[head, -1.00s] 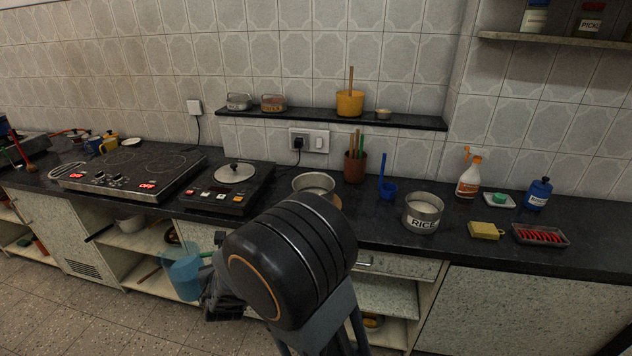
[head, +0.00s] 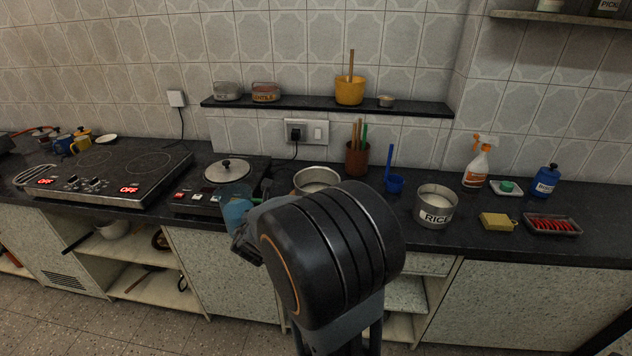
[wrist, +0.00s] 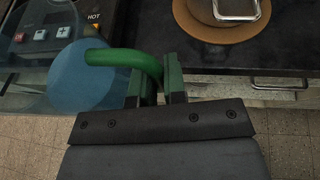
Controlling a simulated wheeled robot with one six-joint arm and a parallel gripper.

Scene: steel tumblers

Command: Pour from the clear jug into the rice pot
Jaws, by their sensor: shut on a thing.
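The clear jug with blue liquid (head: 236,212) is in front of the counter edge, near counter height, left of my dark arm in the head view. In the wrist view its blue contents (wrist: 78,80) and green handle (wrist: 125,58) show. My gripper (wrist: 156,82) is shut on the handle; in the head view my arm partly hides the jug. The rice pot (head: 436,212) is a steel pot labelled RICE, with white contents, standing upright on the counter to the right of my arm. The jug is well left of it.
Another steel pot (head: 317,178) stands behind my arm on a brown round mat (wrist: 205,25). A blue ladle (head: 394,183) and a utensil holder (head: 357,158) stand left of the rice pot; a yellow sponge (head: 498,222) lies right. A hob (head: 105,178) is at left.

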